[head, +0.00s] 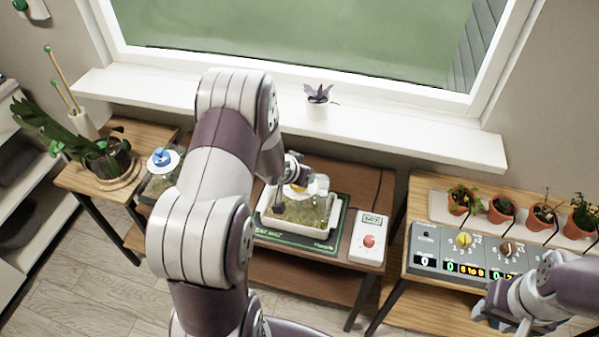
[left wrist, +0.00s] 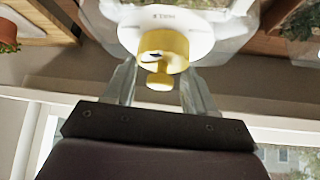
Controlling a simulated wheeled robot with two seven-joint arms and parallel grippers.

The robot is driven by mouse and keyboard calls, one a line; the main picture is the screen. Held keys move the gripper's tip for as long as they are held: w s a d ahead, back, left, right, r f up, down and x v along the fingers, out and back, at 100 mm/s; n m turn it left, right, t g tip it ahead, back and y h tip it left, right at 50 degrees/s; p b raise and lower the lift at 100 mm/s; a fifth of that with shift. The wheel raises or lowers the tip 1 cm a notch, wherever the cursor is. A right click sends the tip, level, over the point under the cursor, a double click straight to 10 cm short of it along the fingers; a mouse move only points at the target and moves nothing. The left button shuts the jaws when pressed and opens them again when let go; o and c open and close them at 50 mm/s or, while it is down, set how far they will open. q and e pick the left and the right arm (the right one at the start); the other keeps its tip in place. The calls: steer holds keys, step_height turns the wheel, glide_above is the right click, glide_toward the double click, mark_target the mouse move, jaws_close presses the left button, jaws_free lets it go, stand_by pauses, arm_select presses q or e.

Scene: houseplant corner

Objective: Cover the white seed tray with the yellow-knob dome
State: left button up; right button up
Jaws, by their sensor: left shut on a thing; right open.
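The white seed tray (head: 322,228) holds soil and small green growth and sits on a green heat mat (head: 285,241). The clear dome with a white top disc (head: 319,186) shows at the tray; whether its rim rests on the tray or hangs just above it I cannot tell. In the left wrist view its yellow knob (left wrist: 163,47) sits between the fingers of my left gripper (left wrist: 158,82), which is shut on it. My left arm hides part of the tray's left side. My right gripper (head: 497,308) is open and empty, low at the right, in front of the control box.
A blue-knob dome (head: 163,160) stands at the left. A white box with a red button (head: 368,240) is right of the mat. A grey control box (head: 462,252) and several potted seedlings (head: 501,209) stand on the right table. A small pot (head: 318,104) is on the sill.

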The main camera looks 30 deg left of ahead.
stand_by(0.3)
arm_select(q)
steer(key=shift+f, duration=0.4)
steer(key=shift+b, duration=0.3)
steer(key=shift+f+b, duration=0.6)
steer(key=shift+f, duration=0.4)
steer(key=o, duration=1.5)
